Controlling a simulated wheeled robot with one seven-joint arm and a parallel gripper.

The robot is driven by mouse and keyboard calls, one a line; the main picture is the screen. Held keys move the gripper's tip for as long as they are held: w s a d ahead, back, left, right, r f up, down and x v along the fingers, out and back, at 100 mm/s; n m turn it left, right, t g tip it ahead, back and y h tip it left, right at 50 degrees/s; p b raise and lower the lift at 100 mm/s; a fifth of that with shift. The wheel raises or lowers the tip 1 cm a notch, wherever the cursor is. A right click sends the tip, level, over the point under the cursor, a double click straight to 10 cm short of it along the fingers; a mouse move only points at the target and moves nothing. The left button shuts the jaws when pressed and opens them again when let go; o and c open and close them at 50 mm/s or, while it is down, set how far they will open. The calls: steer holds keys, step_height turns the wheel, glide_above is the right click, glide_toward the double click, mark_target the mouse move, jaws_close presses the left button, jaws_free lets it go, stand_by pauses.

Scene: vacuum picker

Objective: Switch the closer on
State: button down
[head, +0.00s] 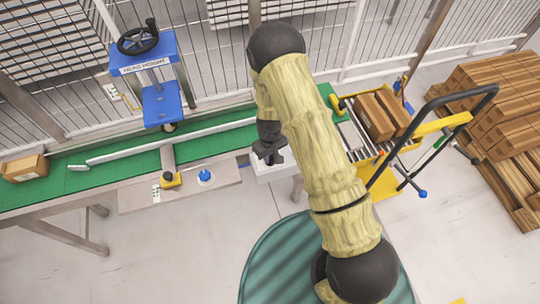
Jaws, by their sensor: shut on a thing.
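The closer is most likely the blue machine (160,100) with the label "HEAD HEIGHT" and a black handwheel (138,38), standing over the green conveyor. My gripper (270,159) is low at the belt's front edge, right of the machine, just above a pale box (275,174). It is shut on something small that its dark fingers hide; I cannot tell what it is. My arm covers part of the belt and the pale box. A blue knob (205,176) and a yellow-based black knob (170,179) sit on the front ledge, left of my gripper.
A carton (24,168) lies on the green belt (105,180) at far left. A pale guide rail (160,144) runs along the belt. At right stands a yellow cart (430,126) near cartons (375,117) and a stacked pallet (500,110). Wire fencing closes the back. The front-left floor is clear.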

steer(key=m, duration=0.4)
steer(key=shift+m, duration=1.7)
steer(key=c, duration=1.4)
jaws_free()
step_height(320, 180, up, 18)
steer(key=shift+f, duration=0.25)
